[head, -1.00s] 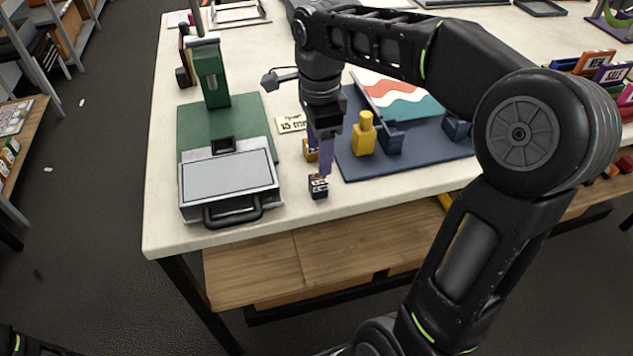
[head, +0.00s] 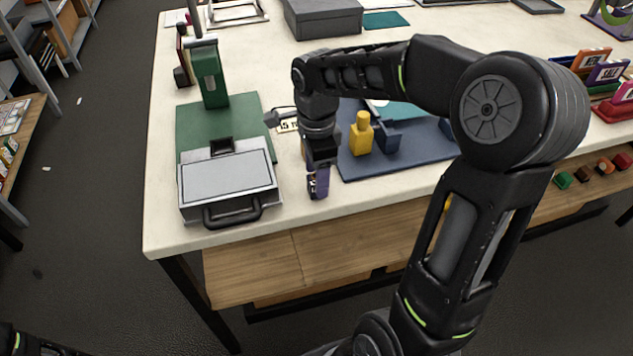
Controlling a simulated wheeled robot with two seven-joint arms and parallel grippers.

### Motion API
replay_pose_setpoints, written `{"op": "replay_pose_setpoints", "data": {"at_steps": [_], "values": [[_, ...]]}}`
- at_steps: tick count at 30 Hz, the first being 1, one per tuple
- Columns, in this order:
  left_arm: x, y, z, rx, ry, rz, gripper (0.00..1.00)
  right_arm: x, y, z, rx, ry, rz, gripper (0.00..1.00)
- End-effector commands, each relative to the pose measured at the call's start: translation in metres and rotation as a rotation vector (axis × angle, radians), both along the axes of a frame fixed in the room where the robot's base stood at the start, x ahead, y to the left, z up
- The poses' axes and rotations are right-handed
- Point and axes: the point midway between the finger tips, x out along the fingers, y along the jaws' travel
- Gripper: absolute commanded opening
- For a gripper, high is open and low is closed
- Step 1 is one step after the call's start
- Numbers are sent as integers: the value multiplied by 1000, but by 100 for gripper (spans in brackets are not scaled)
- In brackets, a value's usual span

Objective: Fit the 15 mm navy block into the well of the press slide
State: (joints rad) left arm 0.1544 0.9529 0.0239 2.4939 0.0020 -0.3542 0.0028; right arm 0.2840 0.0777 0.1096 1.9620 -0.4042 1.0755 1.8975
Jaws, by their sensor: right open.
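The small navy block (head: 319,191) with a pale label on its face stands on the table near the front edge, right of the press. My right gripper (head: 318,183) points down over it, with its purple fingers low on either side of the block. The jaws are open, and the fingers hide part of the block. The green press (head: 210,78) stands on a green base at the left. In front of it is the grey slide (head: 228,178) with a dark front handle. I cannot make out the well clearly. My left gripper is not in view.
A card reading 15 mm (head: 287,126) lies behind my right gripper, partly covered. A blue board (head: 362,167) with a yellow bottle-shaped piece (head: 361,135) is close on the right. Bare table separates the slide from the block.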

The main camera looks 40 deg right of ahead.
Motion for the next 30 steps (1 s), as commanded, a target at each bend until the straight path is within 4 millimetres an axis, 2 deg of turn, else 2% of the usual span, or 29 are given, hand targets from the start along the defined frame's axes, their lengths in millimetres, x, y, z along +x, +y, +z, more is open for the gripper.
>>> {"op": "replay_pose_setpoints", "data": {"at_steps": [19, 30], "values": [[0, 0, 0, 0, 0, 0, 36, 0, 0, -3, 1, -1, 0, 58], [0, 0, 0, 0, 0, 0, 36, 0, 0, -3, 1, -1, 0, 28]]}}
